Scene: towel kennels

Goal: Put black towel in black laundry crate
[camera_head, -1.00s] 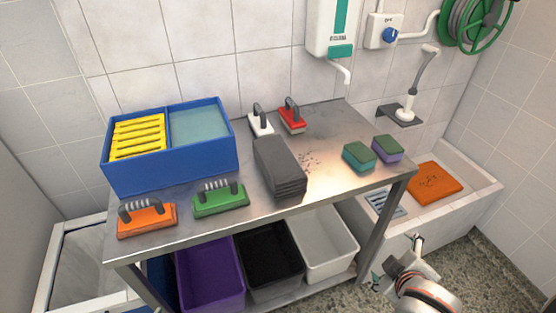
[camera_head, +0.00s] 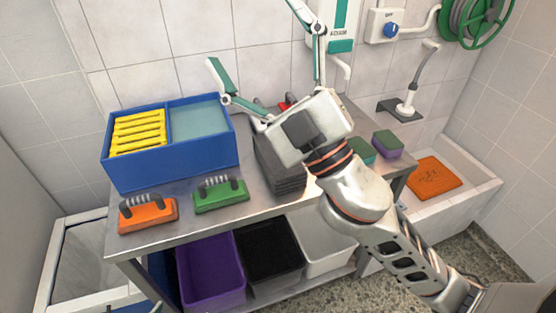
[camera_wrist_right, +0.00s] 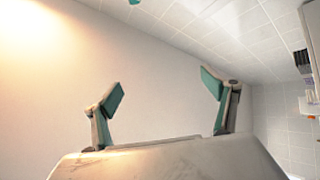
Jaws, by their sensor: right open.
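The black towel, a dark grey folded stack (camera_head: 284,181), lies on the metal table's middle; its back part is hidden behind my right gripper. The black laundry crate (camera_head: 272,254) stands on the low shelf under the table, between a purple and a white crate. My right gripper (camera_head: 253,33) is open and empty, raised above the towel, its fingers spread and pointing up and back toward the wall. My left gripper is not in view.
A blue divided box (camera_head: 175,169) with yellow items stands at the table's left. Orange (camera_head: 148,213) and green (camera_head: 220,199) handled brushes lie in front of it. Sponges (camera_head: 387,144) lie at the right. Purple (camera_head: 210,275) and white (camera_head: 328,242) crates flank the black one.

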